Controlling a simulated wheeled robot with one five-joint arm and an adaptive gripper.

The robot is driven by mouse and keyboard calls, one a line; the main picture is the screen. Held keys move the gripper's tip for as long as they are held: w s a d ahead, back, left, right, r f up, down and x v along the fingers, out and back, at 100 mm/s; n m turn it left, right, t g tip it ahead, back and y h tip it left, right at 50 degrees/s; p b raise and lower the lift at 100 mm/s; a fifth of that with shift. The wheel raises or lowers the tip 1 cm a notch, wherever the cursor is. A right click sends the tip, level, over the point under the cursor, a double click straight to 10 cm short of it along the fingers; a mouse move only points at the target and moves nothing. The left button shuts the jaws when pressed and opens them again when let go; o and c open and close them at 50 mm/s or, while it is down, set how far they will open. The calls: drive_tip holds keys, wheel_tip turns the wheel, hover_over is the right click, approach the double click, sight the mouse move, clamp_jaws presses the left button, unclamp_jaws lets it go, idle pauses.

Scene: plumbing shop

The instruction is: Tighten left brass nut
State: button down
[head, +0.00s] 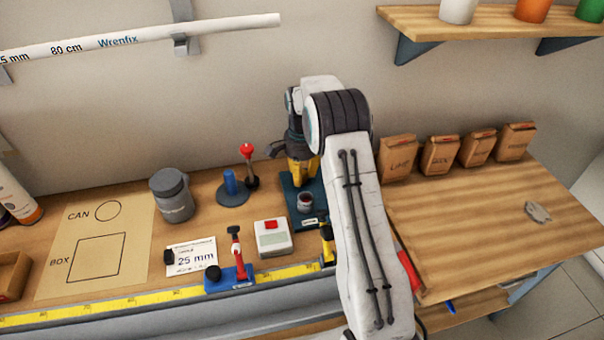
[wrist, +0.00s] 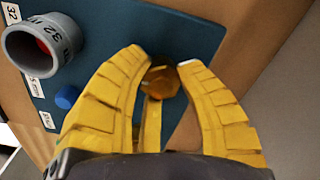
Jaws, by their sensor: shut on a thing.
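A brass nut (wrist: 162,80) shows in the wrist view between the yellow fingers of my gripper (wrist: 162,64), which is shut on it. The fingertips lie on its left and right sides. It sits over a blue board (wrist: 195,40). In the head view, my gripper (head: 299,174) points down at the back of the blue board (head: 292,190), partly behind my arm. The nut is hidden there. I cannot tell how tight the nut is, and no second brass nut is visible.
A grey pipe piece marked 32 (wrist: 40,45) and a blue knob (wrist: 67,97) are on the board, left of my fingers. In the head view, a white box with a red button (head: 273,240) and a red-handled tool (head: 238,262) stand in front. Paper bags (head: 440,155) stand right.

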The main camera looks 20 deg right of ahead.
drive_tip(key=shift+s+a+f, duration=0.2)
drive_tip(key=shift+a, duration=0.05)
drive_tip(key=c, duration=1.1)
unclamp_jaws()
drive_tip(key=shift+a, duration=0.1)
drive_tip(key=shift+o, duration=1.4)
drive_tip(key=shift+w+r, duration=0.1)
drive_tip(key=shift+w, duration=0.05)
drive_tip(key=shift+r, duration=0.1)
drive_tip(key=shift+w+r, duration=0.1)
drive_tip(key=shift+r, duration=0.5)
wheel_tip(320, 180, up, 11)
drive_tip(key=shift+f, duration=0.15)
